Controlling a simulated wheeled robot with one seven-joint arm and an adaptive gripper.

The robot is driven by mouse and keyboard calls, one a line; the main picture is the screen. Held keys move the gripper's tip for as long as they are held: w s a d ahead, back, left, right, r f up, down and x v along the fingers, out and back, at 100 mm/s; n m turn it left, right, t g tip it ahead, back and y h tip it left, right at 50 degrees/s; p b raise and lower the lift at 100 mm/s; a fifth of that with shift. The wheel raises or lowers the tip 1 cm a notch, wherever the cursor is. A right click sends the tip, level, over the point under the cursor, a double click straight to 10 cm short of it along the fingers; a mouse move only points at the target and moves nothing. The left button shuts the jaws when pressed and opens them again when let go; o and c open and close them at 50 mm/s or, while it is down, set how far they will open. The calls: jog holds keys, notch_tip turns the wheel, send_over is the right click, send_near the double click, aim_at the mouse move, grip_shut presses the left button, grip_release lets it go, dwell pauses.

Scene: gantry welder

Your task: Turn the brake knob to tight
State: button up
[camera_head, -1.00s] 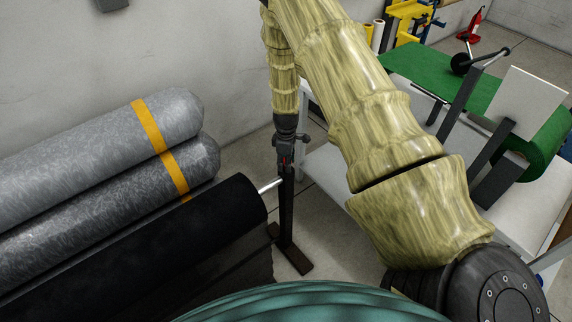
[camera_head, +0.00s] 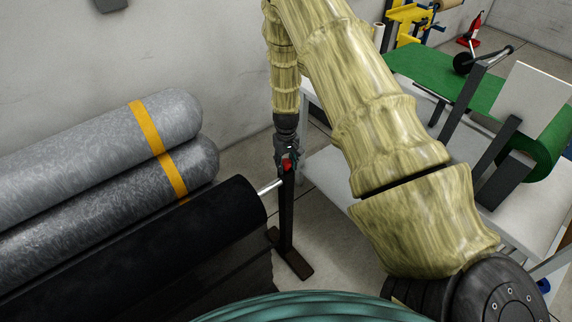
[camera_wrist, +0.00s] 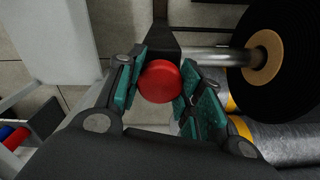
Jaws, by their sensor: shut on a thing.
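The red brake knob (camera_wrist: 159,81) is round and sits at the top of a dark stand, at the end of a metal shaft. In the wrist view my gripper (camera_wrist: 158,84) has its teal-padded fingers on both sides of the knob and is shut on it. In the head view my gripper (camera_head: 286,160) points down at the top of the dark stand (camera_head: 288,215), with a bit of the red knob (camera_head: 287,166) showing between its fingers. Any marking for tight is not visible.
A black roll (camera_head: 150,240) on the metal shaft (camera_head: 270,186) lies left of the stand, below grey rolls with yellow bands (camera_head: 150,128). A white table (camera_head: 335,170) with a green sheet (camera_head: 440,80) stands to the right.

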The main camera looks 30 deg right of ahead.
aim_at(286, 161)
jog(key=m, duration=0.3)
jog(key=shift+w+d+m, duration=0.1)
jog(key=shift+m, duration=0.2)
jog(key=m, duration=0.3)
jog(key=shift+m+b, duration=0.3)
jog(key=m, duration=0.6)
jog(key=shift+r, duration=0.1)
jog(key=o, duration=1)
notch_tip(286, 161, up, 12)
jog(key=shift+f, duration=0.1)
